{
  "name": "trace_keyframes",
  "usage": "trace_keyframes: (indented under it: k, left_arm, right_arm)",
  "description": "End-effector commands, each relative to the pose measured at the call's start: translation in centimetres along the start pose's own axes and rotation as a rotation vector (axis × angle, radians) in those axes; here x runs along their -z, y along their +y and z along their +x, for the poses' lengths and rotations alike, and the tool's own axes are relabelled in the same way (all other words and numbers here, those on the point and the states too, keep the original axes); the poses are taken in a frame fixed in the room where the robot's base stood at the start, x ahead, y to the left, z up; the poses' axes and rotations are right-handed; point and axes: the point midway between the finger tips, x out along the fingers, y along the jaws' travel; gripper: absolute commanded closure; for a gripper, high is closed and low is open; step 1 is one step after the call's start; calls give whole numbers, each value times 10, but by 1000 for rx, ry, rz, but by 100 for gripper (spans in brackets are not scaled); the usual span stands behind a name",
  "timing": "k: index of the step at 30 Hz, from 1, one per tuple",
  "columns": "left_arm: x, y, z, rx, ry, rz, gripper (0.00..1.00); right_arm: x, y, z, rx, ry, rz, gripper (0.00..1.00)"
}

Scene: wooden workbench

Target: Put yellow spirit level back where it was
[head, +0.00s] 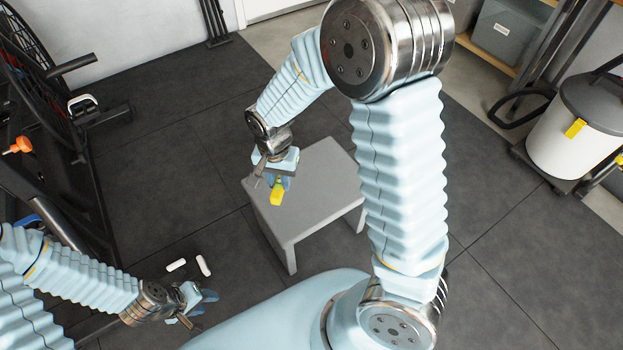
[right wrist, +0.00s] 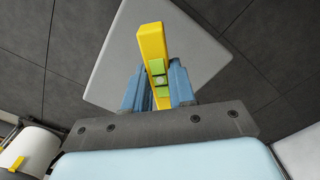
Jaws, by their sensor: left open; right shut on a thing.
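The yellow spirit level (head: 276,197) is held in my right gripper (head: 272,180), above the left part of a small grey stool (head: 318,190). In the right wrist view the level (right wrist: 152,45) is a yellow bar with a green part, between the two blue fingers of the right gripper (right wrist: 158,88). The grey stool top (right wrist: 118,75) lies below it. I cannot tell whether the level touches the stool. My left gripper (head: 200,302) is open and empty at the lower left, well away from the level.
Two small white pieces (head: 203,265) lie near my left gripper. A black frame with a wheel (head: 30,60) and an orange knob stands at the left. A white and grey bin (head: 575,125) stands at the right.

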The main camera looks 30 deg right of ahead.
Motion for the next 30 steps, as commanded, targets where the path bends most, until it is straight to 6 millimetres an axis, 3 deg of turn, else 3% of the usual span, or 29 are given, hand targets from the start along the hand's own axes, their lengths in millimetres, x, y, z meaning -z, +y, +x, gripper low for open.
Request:
trace_keyframes:
  k: [7,12,20,27,30]
  left_arm:
    - [1,-4,5,2,2,-2,60]
    - [2,-7,10,5,5,-5,60]
    - [2,-8,11,6,6,-6,60]
    - [3,-11,15,8,9,-8,60]
    - [3,-11,14,8,9,-8,60]
  right_arm:
    - [58,44,34,-1,0,9,100]
    - [78,60,69,-2,-1,4,100]
    - [92,69,88,0,1,1,100]
    - [93,70,120,0,-1,0,100]
    - [93,70,120,1,1,0,100]
